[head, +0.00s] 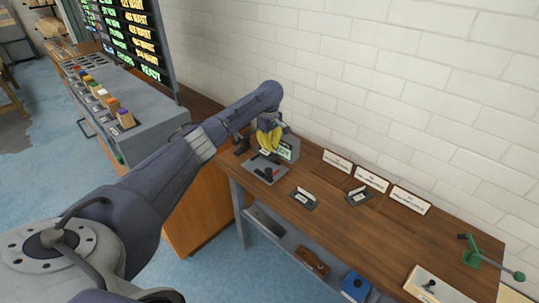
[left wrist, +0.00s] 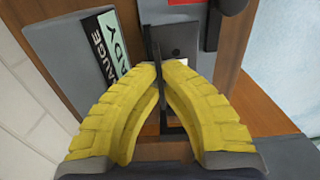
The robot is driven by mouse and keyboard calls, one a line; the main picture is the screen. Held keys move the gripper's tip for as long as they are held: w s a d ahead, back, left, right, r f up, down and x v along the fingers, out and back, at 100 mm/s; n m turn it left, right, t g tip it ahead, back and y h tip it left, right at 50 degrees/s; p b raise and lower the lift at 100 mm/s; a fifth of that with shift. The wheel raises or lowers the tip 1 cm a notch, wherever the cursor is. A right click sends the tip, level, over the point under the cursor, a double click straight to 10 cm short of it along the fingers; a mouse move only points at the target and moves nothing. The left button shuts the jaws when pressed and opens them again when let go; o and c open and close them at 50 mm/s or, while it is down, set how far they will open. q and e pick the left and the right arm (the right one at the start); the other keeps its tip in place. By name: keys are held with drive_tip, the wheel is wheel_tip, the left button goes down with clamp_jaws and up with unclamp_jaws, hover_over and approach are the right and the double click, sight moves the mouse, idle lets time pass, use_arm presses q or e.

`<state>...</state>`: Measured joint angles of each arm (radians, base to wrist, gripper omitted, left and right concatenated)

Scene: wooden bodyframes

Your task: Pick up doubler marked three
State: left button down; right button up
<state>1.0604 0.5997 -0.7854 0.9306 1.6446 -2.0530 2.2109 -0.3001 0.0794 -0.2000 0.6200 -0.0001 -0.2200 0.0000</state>
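My left gripper (head: 268,146), with yellow fingers, is over the gauge station at the left end of the wooden bench. In the left wrist view its fingertips (left wrist: 162,67) come together on a thin dark upright piece (left wrist: 157,42), which also shows between the fingers. No number is readable on this piece, so I cannot tell whether it is the doubler marked three. The gauge (head: 286,149) has a lit panel, lettered "GAUGE" and "READY" in the left wrist view (left wrist: 108,38). Two small dark holders with pale labels, a left one (head: 303,199) and a right one (head: 358,196), sit on the bench. My right gripper is out of view.
White label cards (head: 337,161) stand along the bench's back edge by the brick wall. A green lever tool (head: 474,257) and a pale plate (head: 435,286) are at the right. A grey console (head: 130,112) stands left. The bench middle is clear.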

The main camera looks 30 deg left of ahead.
use_arm(q)
wheel_tip(320, 180, up, 20)
drive_tip(key=shift+f, duration=0.2)
idle(0.8)
